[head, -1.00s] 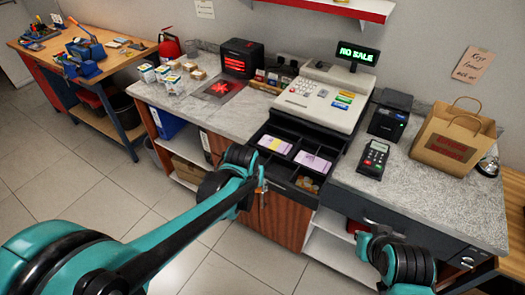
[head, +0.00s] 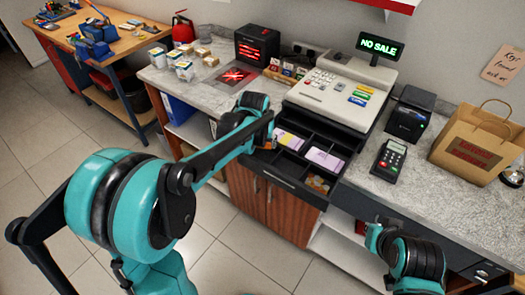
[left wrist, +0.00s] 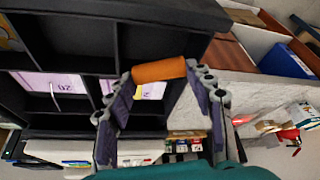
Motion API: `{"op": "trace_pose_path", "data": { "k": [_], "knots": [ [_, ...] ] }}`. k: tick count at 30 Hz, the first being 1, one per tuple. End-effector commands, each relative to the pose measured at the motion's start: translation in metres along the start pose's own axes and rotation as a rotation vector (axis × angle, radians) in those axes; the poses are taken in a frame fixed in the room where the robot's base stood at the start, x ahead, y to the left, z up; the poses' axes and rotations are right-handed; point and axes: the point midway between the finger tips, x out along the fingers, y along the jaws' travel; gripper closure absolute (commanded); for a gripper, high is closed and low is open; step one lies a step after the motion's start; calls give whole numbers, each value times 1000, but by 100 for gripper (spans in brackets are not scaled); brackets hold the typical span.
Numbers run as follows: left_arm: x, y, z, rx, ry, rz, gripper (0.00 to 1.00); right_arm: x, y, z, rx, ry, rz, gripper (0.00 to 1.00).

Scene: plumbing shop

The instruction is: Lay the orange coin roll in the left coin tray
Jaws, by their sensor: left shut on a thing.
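The orange coin roll (left wrist: 158,70) lies crosswise between the fingertips of my left gripper (left wrist: 157,78) in the left wrist view. The gripper is shut on it and holds it over the open cash drawer. In the head view the left gripper (head: 269,141) is at the left side of the drawer (head: 262,172), mostly hidden by my arm. In the left wrist view, the left coin tray (left wrist: 155,42) is an empty dark compartment just above the roll in the picture. My right arm shows at the lower right of the head view; its gripper is out of sight.
Purple banknotes (head: 324,159) lie in bill compartments, and loose coins (head: 318,184) in the right front compartment. The cash register (head: 340,95) stands behind the drawer. A card terminal (head: 390,156) and a paper bag (head: 474,145) stand to the right.

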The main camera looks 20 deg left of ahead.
Motion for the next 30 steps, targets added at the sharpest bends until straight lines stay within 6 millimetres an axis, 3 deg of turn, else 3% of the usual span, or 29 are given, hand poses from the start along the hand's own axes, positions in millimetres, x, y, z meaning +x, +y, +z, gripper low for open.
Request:
{"op": "trace_pose_path", "data": {
  "k": [9,30],
  "knots": [
    [37,0,14,1,0,0,81,13,0,9,0,0,0,100],
    [49,0,20,1,0,0,81,20,0,14,0,0,0,100]
  ]
}}
